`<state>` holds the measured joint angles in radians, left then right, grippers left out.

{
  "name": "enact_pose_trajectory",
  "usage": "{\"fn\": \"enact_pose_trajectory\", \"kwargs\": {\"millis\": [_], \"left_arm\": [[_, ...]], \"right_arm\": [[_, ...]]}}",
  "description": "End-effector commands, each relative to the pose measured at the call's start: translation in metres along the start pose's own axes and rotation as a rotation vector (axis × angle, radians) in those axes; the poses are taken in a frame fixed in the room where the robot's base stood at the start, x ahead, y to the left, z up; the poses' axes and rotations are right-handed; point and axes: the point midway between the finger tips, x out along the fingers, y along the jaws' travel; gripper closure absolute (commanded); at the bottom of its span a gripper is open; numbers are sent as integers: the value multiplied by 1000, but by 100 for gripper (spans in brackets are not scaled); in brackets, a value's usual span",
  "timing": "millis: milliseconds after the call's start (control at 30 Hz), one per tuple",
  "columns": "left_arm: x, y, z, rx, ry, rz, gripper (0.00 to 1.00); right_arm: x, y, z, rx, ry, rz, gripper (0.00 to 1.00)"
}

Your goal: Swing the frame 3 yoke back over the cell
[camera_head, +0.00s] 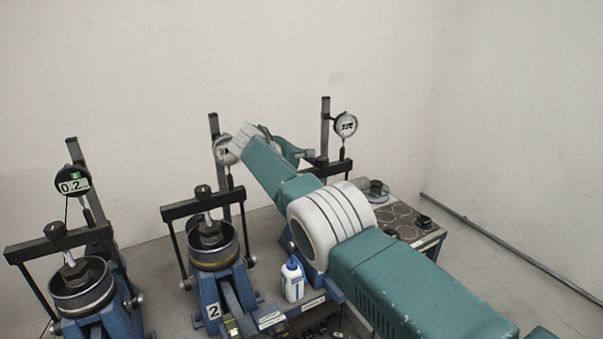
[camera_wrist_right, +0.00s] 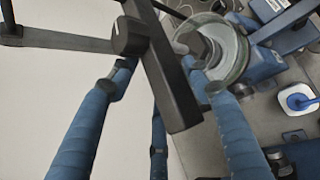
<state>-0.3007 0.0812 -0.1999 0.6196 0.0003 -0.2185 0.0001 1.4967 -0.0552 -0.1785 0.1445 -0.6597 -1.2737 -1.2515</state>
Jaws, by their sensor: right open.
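Frame 3 stands behind my right arm in the head view. Part of its dark yoke crossbar (camera_head: 332,166) shows there, and its cell is hidden. In the right wrist view the black yoke bar (camera_wrist_right: 165,65) with a round knob runs between my blue fingers. A clear-walled round cell (camera_wrist_right: 232,50) appears to the right of the bar, not under it in this view. My right gripper (camera_head: 306,154) is open at the yoke, its fingers spread on both sides of the bar; I cannot tell if they touch it. My left gripper is not in view.
Frame 2 (camera_head: 210,290) stands left of my arm and frame 1 (camera_head: 95,315) further left, each with a yoke above its cell. A white bottle (camera_head: 292,282) stands near my arm. Frame 3's dial gauge (camera_head: 346,125) is close to the gripper. A dark-topped bench (camera_head: 428,236) lies right.

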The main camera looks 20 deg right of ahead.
Motion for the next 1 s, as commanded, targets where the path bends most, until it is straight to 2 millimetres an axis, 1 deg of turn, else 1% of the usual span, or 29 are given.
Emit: {"fn": "enact_pose_trajectory", "kwargs": {"millis": [167, 467, 700, 800, 1000], "left_arm": [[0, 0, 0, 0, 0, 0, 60], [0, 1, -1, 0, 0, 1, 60], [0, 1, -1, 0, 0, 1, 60], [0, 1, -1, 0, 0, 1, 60], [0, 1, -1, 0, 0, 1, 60]], "right_arm": [[-6, 2, -1, -1, -1, 4, 51], [-26, 1, -1, 1, 2, 3, 51], [-59, 1, -1, 0, 3, 2, 51], [-69, 0, -1, 0, 2, 0, 51], [-77, -1, -1, 0, 2, -3, 51]]}}
